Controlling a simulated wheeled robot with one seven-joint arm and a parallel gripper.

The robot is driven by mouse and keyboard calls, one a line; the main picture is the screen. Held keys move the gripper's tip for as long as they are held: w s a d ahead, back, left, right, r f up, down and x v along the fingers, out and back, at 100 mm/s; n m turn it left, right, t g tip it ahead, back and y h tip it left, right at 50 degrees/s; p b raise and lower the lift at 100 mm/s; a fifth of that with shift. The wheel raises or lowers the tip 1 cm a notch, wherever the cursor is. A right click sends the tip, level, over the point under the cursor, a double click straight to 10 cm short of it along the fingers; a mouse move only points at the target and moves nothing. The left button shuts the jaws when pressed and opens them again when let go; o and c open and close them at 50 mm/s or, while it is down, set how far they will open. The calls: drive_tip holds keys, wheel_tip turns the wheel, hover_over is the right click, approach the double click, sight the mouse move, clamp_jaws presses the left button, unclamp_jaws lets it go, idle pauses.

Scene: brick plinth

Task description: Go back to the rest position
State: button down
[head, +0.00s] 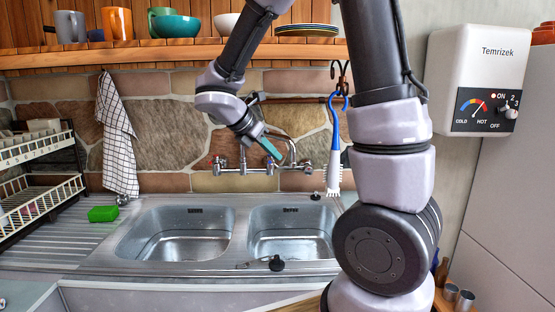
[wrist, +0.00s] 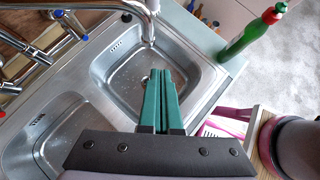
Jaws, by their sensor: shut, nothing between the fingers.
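My gripper (head: 272,150) is in front of the stone wall, near the taps (head: 245,167) and above the sink (head: 240,255). Only part of its teal fingers shows in the head view. In the wrist view the two teal fingers of my gripper (wrist: 161,72) lie side by side, shut, with nothing between them. They point over a metal sink basin (wrist: 118,75). My arm crosses the right half of the head view and hides part of the wall and counter.
A blue-handled brush (head: 334,140) hangs beside my arm. A checked towel (head: 115,135), a dish rack (head: 40,195) and a green sponge (head: 103,214) are left. A shelf (head: 190,55) with crockery runs above. A water heater (head: 480,80) is right. The wrist view shows a green bottle (wrist: 240,37).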

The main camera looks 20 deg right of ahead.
drive_tip(key=s+v, duration=0.1)
drive_tip(key=v, duration=0.6)
drive_tip(key=s+d+r+m+t+y, duration=0.2)
drive_tip(key=s+m+y, duration=0.3)
drive_tip(key=m, duration=0.8)
drive_tip(key=s+d+r+m+t+y, duration=0.2)
drive_tip(key=s+r+m+y, duration=0.3)
drive_tip(key=m, duration=0.8)
drive_tip(key=shift+s+d, duration=0.25)
drive_tip(key=shift+s, duration=0.85)
